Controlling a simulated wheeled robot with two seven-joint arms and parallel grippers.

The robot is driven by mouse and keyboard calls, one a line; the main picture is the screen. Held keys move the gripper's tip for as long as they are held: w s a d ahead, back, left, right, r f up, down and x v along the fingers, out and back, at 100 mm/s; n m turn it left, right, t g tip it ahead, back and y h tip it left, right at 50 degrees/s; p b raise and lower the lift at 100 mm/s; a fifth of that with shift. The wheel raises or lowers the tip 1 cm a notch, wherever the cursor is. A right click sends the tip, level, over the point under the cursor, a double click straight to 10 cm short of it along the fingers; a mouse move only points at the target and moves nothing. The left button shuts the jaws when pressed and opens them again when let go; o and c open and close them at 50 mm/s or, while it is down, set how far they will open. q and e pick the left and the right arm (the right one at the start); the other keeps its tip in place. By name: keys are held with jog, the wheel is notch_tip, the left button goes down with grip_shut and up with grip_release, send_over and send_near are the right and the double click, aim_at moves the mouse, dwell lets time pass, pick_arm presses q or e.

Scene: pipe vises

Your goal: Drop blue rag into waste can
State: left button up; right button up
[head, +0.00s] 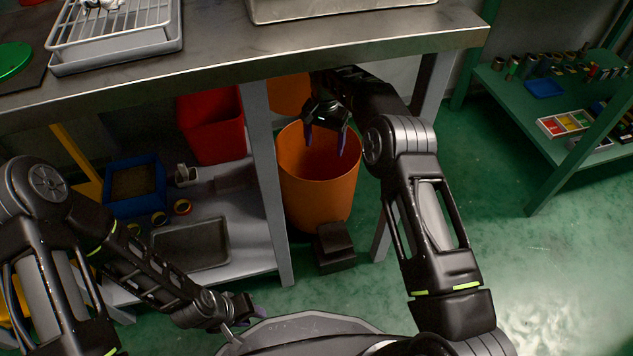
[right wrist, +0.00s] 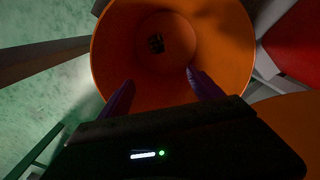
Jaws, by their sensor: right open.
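The orange waste can (head: 320,195) stands on the floor under the bench, open at the top. My right gripper (head: 325,142) points down over its mouth with purple fingers apart and nothing between them. I cannot tell whether that thing is the blue rag; no rag is clearly visible elsewhere. My left gripper (head: 245,318) is low at the front, partly hidden, its opening unclear.
The steel bench top (head: 300,62) overhangs the can. A bench leg (head: 265,180) and a red bin (head: 212,125) are to its left, another orange bin (head: 288,95) behind, and a black box (head: 333,247) in front. A green table (head: 530,105) stands right, beyond open floor.

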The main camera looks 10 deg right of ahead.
jog(key=shift+r, duration=0.1)
notch_tip(320, 180, up, 8)
jog(key=p, duration=0.2)
jog(key=shift+f+p, duration=0.2)
jog(key=shift+p, duration=0.2)
dwell(0.8)
